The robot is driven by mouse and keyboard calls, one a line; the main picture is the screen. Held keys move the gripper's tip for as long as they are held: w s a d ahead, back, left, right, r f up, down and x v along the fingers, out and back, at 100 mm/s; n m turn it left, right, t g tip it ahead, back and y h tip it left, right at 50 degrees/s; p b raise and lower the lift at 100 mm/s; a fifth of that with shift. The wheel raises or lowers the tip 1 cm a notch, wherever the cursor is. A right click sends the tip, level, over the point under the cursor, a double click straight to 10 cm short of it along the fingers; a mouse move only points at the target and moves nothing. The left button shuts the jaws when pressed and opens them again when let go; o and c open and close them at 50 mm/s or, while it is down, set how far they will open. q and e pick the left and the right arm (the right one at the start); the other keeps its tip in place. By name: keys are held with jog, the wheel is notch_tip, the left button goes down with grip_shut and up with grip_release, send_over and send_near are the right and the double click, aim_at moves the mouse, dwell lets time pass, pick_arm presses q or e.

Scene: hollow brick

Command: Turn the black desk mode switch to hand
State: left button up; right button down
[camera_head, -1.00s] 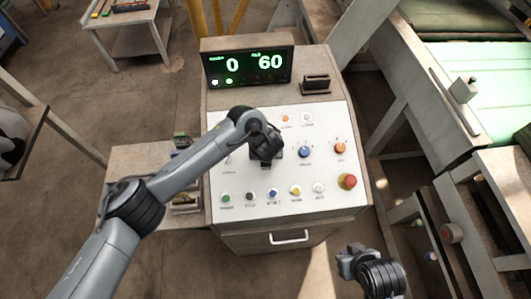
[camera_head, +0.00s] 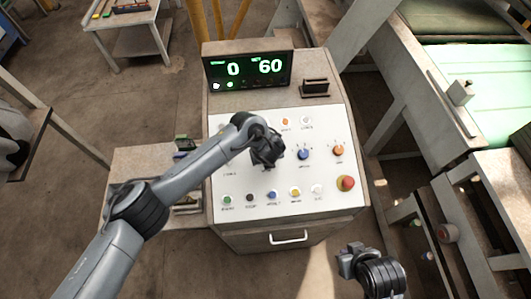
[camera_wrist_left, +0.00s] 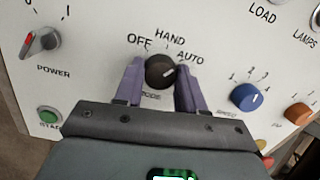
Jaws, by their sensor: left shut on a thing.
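The black mode switch (camera_wrist_left: 160,72) is a round knob on the white panel. OFF, HAND and AUTO are printed around it. Its white pointer line aims to the upper right, towards AUTO. My left gripper (camera_wrist_left: 158,82) has its two purple fingers on either side of the knob and is shut on it. In the head view my left gripper (camera_head: 268,160) is over the middle of the panel and hides the switch. My right gripper (camera_head: 352,261) hangs off the desk's lower right corner, away from the panel; its fingers cannot be made out.
The desk panel (camera_head: 325,120) also bears a blue speed knob (camera_wrist_left: 246,97), an orange knob (camera_head: 338,150), a red mushroom button (camera_head: 345,183) and a row of small buttons. A red-marked power switch (camera_wrist_left: 41,42) is left of the mode switch. A display (camera_head: 248,68) stands behind.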

pick_arm(q)
jog(key=n+p, duration=0.3)
jog(key=n, duration=0.1)
jog(key=shift+r+y, duration=0.2)
jog(key=shift+y, duration=0.1)
jog(key=shift+f+n+p, duration=0.1)
jog(key=shift+n+p, duration=1.05)
jog(key=shift+n, duration=0.45)
jog(key=o, duration=1)
jog(key=shift+f, duration=0.1)
jog(key=shift+o, duration=0.2)
